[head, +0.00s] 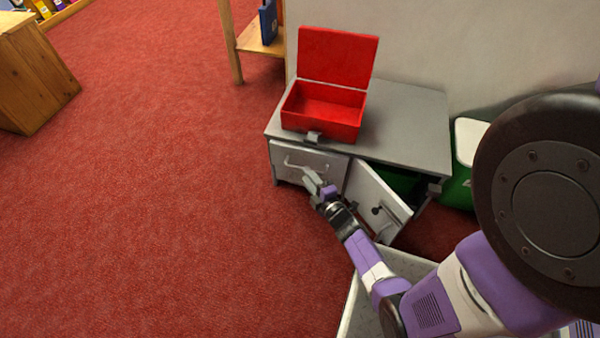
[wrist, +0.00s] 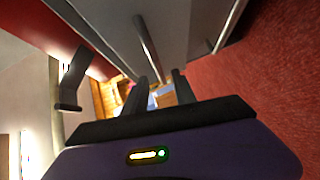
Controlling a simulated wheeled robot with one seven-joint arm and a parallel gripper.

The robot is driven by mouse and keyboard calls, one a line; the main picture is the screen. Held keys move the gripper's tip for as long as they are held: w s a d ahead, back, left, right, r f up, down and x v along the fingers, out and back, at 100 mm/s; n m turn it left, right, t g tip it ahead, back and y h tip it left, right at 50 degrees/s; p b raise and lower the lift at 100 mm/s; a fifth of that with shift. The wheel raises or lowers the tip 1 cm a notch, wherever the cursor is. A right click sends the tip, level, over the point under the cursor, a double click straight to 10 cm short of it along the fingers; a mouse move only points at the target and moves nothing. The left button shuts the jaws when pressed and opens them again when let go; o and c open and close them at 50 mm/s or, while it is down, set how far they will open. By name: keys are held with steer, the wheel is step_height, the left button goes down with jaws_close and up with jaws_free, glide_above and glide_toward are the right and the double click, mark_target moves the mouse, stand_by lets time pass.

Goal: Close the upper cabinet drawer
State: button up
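The grey cabinet (head: 410,128) stands against the wall. Its drawer (head: 291,174) with a bar handle (head: 300,165) is on the front's left side. The drawer front looks close to the cabinet body; I cannot tell whether a small gap remains. My gripper (head: 312,182) is at the drawer front, by the handle's right end. In the wrist view the two dark fingers (wrist: 160,85) stand apart with a gap between them. A grey bar, seemingly the handle (wrist: 148,45), runs down towards that gap. Contact with it is unclear, and nothing is visibly held.
An open red box (head: 322,108) with a grey latch sits on the cabinet. A cabinet door (head: 376,200) hangs open right of the drawer, close to my arm. A green and white bin (head: 462,165) stands to the right. The red carpet (head: 150,200) at left is clear.

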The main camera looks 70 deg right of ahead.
steer(key=shift+b+x, duration=0.65)
steer(key=shift+x, duration=1.7)
jaws_close()
steer(key=shift+f, duration=0.1)
